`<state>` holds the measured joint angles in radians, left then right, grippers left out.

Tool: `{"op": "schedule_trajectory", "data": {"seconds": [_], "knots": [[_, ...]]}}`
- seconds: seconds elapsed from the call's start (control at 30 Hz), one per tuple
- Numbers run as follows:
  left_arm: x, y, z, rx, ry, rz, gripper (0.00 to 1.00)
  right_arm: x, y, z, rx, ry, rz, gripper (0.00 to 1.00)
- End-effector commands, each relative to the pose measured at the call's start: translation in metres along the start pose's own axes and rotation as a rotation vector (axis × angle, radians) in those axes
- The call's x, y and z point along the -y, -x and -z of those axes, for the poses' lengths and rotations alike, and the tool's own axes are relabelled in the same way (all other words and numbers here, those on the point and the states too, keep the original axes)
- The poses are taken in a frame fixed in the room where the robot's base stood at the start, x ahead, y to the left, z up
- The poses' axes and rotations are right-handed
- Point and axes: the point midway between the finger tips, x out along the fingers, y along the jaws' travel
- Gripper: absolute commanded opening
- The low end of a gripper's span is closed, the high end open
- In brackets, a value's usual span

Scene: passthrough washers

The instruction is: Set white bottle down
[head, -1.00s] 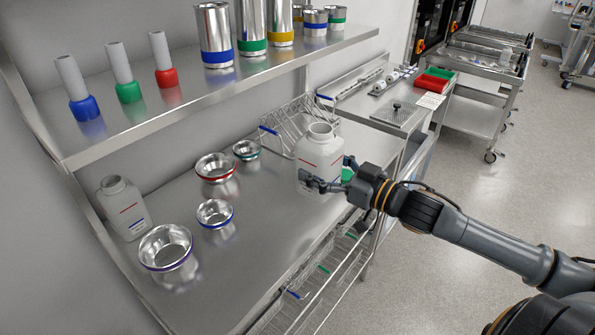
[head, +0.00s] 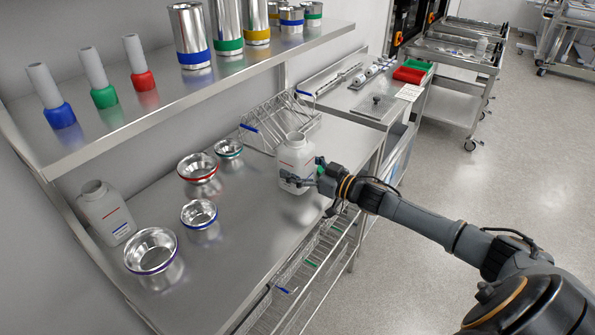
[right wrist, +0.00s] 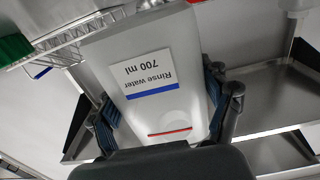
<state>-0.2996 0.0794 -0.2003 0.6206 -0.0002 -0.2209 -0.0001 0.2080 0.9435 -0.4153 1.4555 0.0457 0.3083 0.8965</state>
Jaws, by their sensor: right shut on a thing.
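A white wide-mouthed bottle (head: 295,158) is held upright at the right front part of the steel counter (head: 255,225). My right gripper (head: 304,178) is shut around its body from the right. In the right wrist view the bottle (right wrist: 180,55) fills the space between the two fingers (right wrist: 160,112), with a label reading "Rinse water 700 ml" upside down. Its base is close to the counter top; I cannot tell whether it touches. A second white bottle (head: 105,212) stands at the counter's left end. My left gripper is not in view.
Several steel bowls stand left of the held bottle, the nearest with a purple rim (head: 152,250). A wire rack (head: 280,122) stands just behind it. An upper shelf (head: 170,110) carries tubes and canisters. Counter between the bowls and held bottle is bare.

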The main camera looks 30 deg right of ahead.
Motion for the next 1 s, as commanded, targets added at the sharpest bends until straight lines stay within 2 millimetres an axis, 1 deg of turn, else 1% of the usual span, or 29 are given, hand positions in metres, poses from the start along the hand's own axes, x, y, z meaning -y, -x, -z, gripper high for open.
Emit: {"op": "schedule_trajectory", "data": {"seconds": [0.03,0.13,0.4,0.5,0.53,0.57,0.6,0.63,1.0], "knots": [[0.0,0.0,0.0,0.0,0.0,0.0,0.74,0.001,0.0,-0.009,0.002,-0.005,-0.001,0.15],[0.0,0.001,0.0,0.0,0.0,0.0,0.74,0.001,0.0,-0.017,0.002,-0.002,-0.001,0.15],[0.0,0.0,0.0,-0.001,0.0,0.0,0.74,0.001,0.0,-0.019,0.001,0.0,0.001,0.15],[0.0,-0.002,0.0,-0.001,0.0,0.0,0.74,0.001,0.0,-0.022,0.001,0.0,0.0,0.15],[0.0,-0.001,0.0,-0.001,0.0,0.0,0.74,0.001,0.001,-0.021,0.002,0.0,0.001,0.84],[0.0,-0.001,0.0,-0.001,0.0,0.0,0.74,0.001,0.001,-0.021,0.002,0.0,0.001,0.9],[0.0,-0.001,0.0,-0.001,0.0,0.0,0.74,0.001,0.001,-0.021,0.002,0.0,0.001,0.98],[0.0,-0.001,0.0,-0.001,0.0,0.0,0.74,0.001,0.001,-0.021,0.002,0.0,0.0,1.0],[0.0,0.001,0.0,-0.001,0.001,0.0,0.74,0.001,0.001,-0.019,0.002,0.0,0.0,1.0]]}}
